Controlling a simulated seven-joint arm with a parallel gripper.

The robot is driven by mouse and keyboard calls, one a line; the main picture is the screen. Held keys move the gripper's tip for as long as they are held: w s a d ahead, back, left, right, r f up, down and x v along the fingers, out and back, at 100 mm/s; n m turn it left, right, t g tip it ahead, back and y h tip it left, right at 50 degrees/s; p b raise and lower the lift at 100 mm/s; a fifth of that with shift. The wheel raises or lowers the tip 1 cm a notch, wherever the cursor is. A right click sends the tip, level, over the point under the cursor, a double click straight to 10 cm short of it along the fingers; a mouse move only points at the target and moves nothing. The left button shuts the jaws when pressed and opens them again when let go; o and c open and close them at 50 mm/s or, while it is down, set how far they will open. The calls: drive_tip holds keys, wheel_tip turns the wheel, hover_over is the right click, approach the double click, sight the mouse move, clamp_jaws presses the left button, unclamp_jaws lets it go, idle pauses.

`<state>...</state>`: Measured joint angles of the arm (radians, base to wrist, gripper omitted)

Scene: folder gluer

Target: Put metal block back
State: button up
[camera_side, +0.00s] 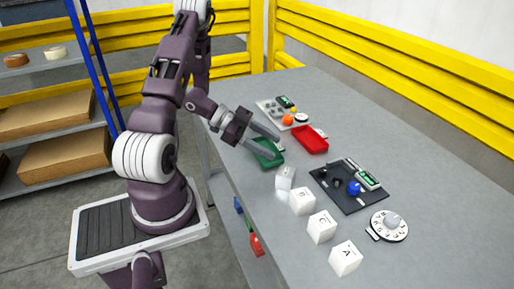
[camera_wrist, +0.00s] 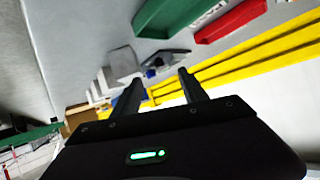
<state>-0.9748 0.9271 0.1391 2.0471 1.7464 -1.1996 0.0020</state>
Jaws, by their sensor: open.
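A light grey metal-looking block (camera_side: 285,177) stands on the grey table near its left edge, at the far end of a row of white cubes. The grey block (camera_wrist: 121,65) also shows in the wrist view, left of the fingers and apart from them. My gripper (camera_side: 275,147) is open and empty, above the green tray (camera_side: 262,160) and beyond the block. In the wrist view my gripper (camera_wrist: 160,77) shows two spread fingers with nothing between them. The fingers partly hide the green tray in the side view.
White lettered cubes (camera_side: 321,227) line the near table edge. A red tray (camera_side: 310,139) sits behind the green one. A dark panel with a blue knob (camera_side: 354,188) and a white dial (camera_side: 389,226) lie to the right. Yellow rails (camera_side: 400,62) bound the back.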

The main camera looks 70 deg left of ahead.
drive_tip(key=w+a+r+n+y, duration=0.1)
drive_tip(key=w+a+r+y, duration=0.2)
drive_tip(key=w+r+y, duration=0.5)
drive_tip(key=s+d+r+n+y, duration=0.2)
drive_tip(key=r, duration=0.4)
drive_tip(key=s+d+r+n+y, duration=0.1)
drive_tip(key=d+r+n+y, duration=0.15)
drive_tip(key=r, duration=0.35)
drive_tip(key=s+d+r+n+g+h, duration=0.1)
drive_tip(key=s+d+n+g+h, duration=0.2)
drive_tip(key=s+d, duration=1.5)
drive_tip(key=s+g+h, duration=0.1)
drive_tip(key=s+h, duration=0.1)
drive_tip(key=s, duration=0.1)
drive_tip(key=shift+d+r+n, duration=0.15)
drive_tip(key=shift+d+n, duration=0.15)
drive_tip(key=shift+n, duration=0.05)
